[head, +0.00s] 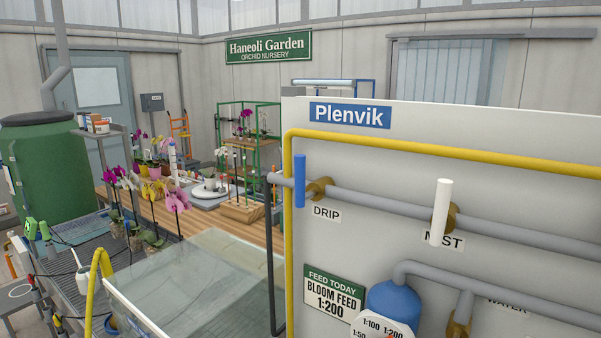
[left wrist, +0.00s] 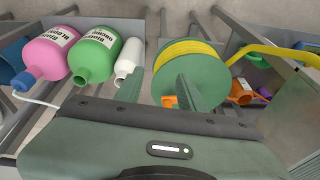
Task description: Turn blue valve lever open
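The blue valve lever (head: 300,181) stands upright on the grey pipe (head: 375,206) on the white panel, crosswise to the pipe. The label DRIP (head: 326,213) is just below and right of it. A brass valve body (head: 320,188) sits beside it on the pipe. My left gripper (left wrist: 158,88) shows only in the left wrist view, its two green fingers apart with nothing between them. It points down over bottles and a hose reel, and the blue lever is not in that view. My right gripper is in neither view.
A white lever (head: 441,212) marked MIST stands right of the blue one. A yellow pipe (head: 450,151) runs above and down the panel's left edge. A blue dosing unit (head: 394,304) is below. The wrist view shows a pink bottle (left wrist: 50,50), a green bottle (left wrist: 97,55) and a reel (left wrist: 205,75).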

